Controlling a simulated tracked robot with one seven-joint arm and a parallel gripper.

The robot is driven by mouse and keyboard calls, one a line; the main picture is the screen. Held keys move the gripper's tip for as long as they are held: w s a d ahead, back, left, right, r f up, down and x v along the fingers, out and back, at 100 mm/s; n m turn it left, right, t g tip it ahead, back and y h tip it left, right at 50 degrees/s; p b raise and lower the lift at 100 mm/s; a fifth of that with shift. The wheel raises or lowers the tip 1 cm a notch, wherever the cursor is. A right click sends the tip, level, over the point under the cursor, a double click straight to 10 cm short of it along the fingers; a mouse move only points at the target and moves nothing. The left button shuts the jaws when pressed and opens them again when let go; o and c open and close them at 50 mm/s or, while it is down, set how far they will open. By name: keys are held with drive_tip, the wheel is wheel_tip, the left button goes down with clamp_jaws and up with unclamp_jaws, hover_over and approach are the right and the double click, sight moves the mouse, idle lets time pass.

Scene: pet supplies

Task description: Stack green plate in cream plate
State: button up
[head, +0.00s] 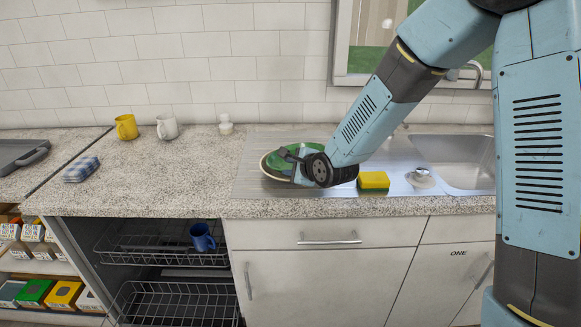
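The green plate (279,161) lies over the cream plate (266,171) on the left part of the metal drainboard. The cream plate shows mainly as a pale rim at the lower left. I cannot tell whether the green plate rests fully inside it or is slightly raised. My gripper (289,161) is at the right side of the plates, low over them, and covers part of the green plate. Its fingers are small and partly hidden by the wrist, so I cannot tell whether they grip the green plate's rim.
A yellow-green sponge (373,182) lies right of my gripper, with the sink (455,160) beyond. A yellow mug (126,127), white mug (167,127) and folded cloth (82,169) are on the left counter. A blue mug (202,237) stands in the open dishwasher's rack (150,258).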

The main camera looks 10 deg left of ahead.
drive_tip(key=shift+o, duration=0.7)
drive_tip(key=shift+d+r, duration=0.15)
drive_tip(key=shift+r, duration=0.3)
drive_tip(key=v, duration=1.1)
drive_tip(key=shift+s+d, duration=0.15)
drive_tip(key=shift+s, duration=0.15)
drive_tip(key=shift+r, duration=0.1)
